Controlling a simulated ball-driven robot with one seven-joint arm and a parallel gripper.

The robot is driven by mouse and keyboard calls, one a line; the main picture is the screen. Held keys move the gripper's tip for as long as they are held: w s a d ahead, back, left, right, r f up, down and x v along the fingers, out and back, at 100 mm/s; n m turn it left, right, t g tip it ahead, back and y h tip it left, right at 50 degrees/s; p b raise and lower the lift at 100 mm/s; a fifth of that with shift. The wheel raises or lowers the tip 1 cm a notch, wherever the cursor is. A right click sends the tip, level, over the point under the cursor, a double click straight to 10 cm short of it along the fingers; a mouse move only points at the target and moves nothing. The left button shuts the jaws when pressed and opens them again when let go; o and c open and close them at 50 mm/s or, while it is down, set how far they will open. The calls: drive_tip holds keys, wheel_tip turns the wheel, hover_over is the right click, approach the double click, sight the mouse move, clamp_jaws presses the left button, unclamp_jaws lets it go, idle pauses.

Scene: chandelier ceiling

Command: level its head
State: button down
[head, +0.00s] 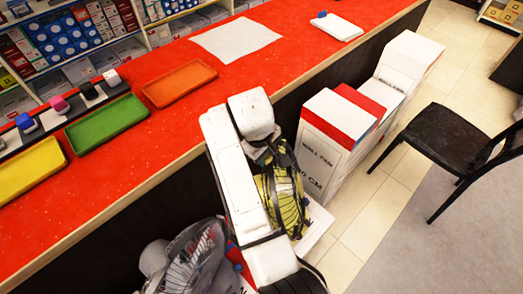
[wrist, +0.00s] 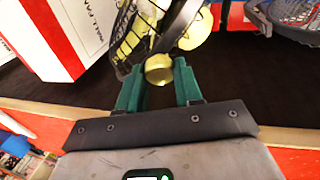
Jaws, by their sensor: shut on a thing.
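A fan with a black wire cage and yellow-green parts (head: 283,205) is beside the dark front of the counter, partly behind my arm in the head view. In the wrist view its black cage (wrist: 128,38) and yellow-green body (wrist: 195,28) are at the top, cut off by the edge. My gripper (wrist: 158,72) has its two green fingers on either side of a short yellow-green knob (wrist: 159,70) and is shut on it. The head view hides the fingers behind my arm. The fan's full tilt cannot be told.
The red counter (head: 190,115) holds orange (head: 180,83), green (head: 105,122) and yellow (head: 30,170) trays. White-and-red wall fan boxes (head: 325,135) stand right of the fan. A grey caged fan (head: 195,255) is at lower left. A black chair (head: 445,130) stands on the open floor at right.

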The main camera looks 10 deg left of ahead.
drive_tip(key=d+p, duration=0.2)
drive_tip(key=d+r+y+p, duration=0.1)
drive_tip(key=d, duration=0.1)
drive_tip(key=w+d+y+p, duration=0.1)
drive_tip(key=d+p, duration=0.1)
drive_tip(key=shift+d+r+p, duration=0.15)
drive_tip(key=shift+d+p, duration=0.05)
drive_tip(key=shift+p, duration=0.1)
drive_tip(key=shift+d, duration=0.4)
drive_tip(key=c, duration=0.8)
unclamp_jaws()
drive_tip(key=shift+d, duration=0.2)
drive_tip(key=shift+o, duration=0.2)
drive_tip(key=shift+a, duration=0.1)
drive_tip(key=shift+r, duration=0.2)
drive_tip(key=v, duration=1)
drive_tip(key=shift+d, duration=0.2)
